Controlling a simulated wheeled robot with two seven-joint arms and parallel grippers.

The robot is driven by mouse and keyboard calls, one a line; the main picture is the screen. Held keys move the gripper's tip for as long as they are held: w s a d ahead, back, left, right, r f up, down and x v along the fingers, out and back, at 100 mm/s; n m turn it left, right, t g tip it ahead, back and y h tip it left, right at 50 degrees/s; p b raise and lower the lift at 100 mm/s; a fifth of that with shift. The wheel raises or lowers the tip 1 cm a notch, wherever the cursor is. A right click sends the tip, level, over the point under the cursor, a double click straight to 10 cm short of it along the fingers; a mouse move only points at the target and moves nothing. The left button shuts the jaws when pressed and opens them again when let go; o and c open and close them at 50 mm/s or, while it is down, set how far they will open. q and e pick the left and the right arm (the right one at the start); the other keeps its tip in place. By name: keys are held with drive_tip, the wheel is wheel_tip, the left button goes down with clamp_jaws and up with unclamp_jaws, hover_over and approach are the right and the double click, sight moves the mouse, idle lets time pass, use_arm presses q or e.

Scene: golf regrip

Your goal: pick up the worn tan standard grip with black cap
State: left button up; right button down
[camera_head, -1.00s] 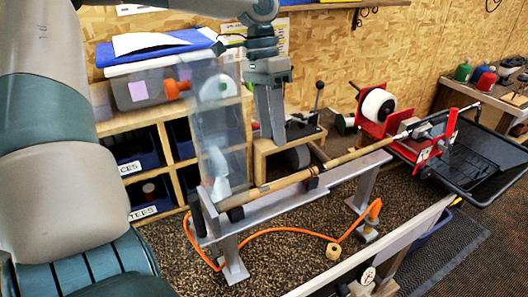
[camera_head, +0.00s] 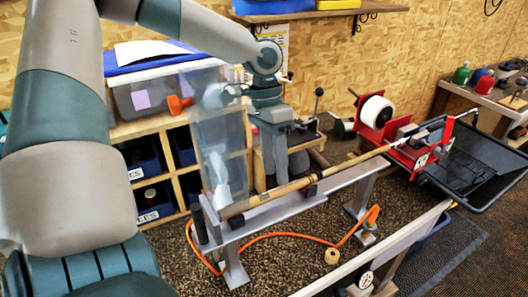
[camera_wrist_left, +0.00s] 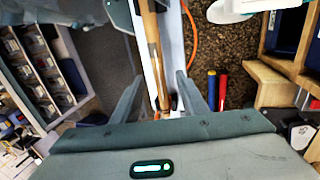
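The worn tan grip (camera_head: 265,198) lies along the grey metal bench (camera_head: 290,205), its dark cap end (camera_head: 224,212) toward the lower left. My left gripper (camera_head: 272,180) points down, just above and behind the grip in the head view. In the left wrist view its two fingers (camera_wrist_left: 157,82) are spread, one on each side of the tan grip (camera_wrist_left: 154,55). They hold nothing, and I see no contact. My right gripper is not in view.
A clear upright panel (camera_head: 220,150) stands just left of my gripper. Shelves with blue bins (camera_head: 150,200) are behind. A red machine with a white roll (camera_head: 378,110) is at the right. An orange hose (camera_head: 290,237) runs below the bench.

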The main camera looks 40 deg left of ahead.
sight(269, 196)
use_arm(q)
drive_tip(key=shift+s+d+f+p, duration=0.2)
drive_tip(key=shift+d+f+p, duration=0.05)
drive_tip(key=shift+f+p, duration=0.4)
drive_tip(key=shift+p+x, duration=0.45)
drive_tip(key=shift+x, duration=1.05)
drive_tip(key=shift+w, duration=0.1)
